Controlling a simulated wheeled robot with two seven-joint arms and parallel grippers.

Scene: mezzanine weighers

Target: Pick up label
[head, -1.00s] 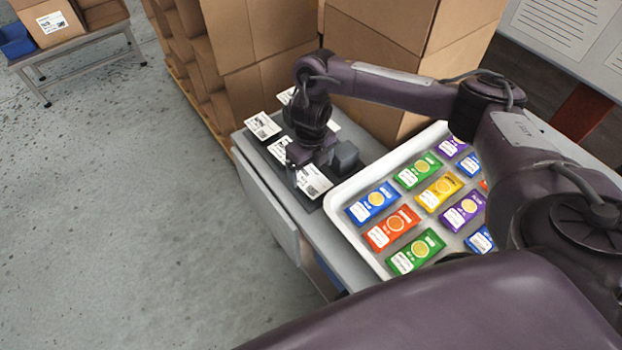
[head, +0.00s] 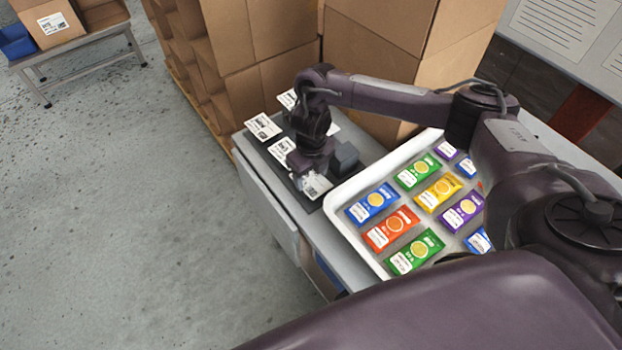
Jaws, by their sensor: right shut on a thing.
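Several white printed labels lie on a dark mat (head: 268,150) at the left end of the grey table. One label (head: 263,127) is at the far left, another (head: 281,152) is just left of my gripper, and a third (head: 288,98) is partly behind my arm. My right gripper (head: 305,184) is low over the near end of the mat, shut on the nearest label (head: 317,186). The gripper covers part of that label. My left gripper is not in view.
A white tray (head: 345,232) of colourful packets stands right of the mat. A small dark block (head: 345,156) is beside the gripper. Stacked cardboard boxes (head: 375,50) rise behind the table. A bench (head: 70,50) with boxes and a blue bin stands far left; the floor between is clear.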

